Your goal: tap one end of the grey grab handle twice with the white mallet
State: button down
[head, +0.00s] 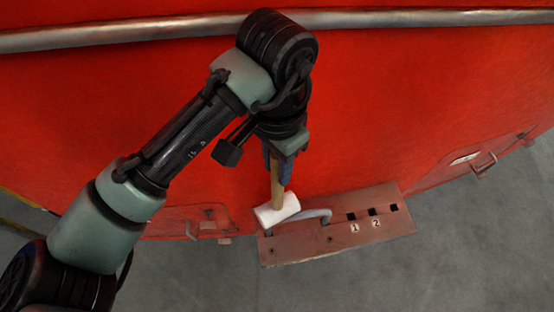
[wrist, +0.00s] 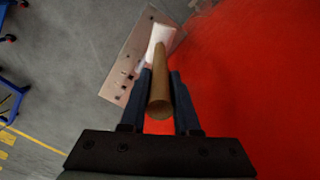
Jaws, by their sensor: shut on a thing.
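The white mallet head (head: 278,209) is at the lower end of a wooden handle (head: 275,180). My gripper (head: 278,170) is shut on that wooden handle, with the head pointing down. In the wrist view the handle (wrist: 160,95) lies between my blue fingers (wrist: 161,75), and the white head (wrist: 160,38) is beyond them. The grey grab handle (head: 318,214) is on a reddish-brown plate (head: 340,235). The mallet head overlaps the grab handle's left part in the head view; I cannot tell whether they touch. In the wrist view the grab handle is not clearly visible.
Grey floor (head: 450,260) lies in front. Blue equipment (wrist: 12,95) stands at the wrist view's left.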

jog(key=shift+f+b, duration=0.9)
jog(key=shift+f, duration=1.05)
dwell(0.5)
jog(key=shift+r+p, duration=0.65)
jog(key=shift+r, duration=0.1)
jog(key=shift+f+b, duration=0.45)
jog(key=shift+f, duration=0.3)
dwell(1.2)
jog(key=shift+r, duration=0.1)
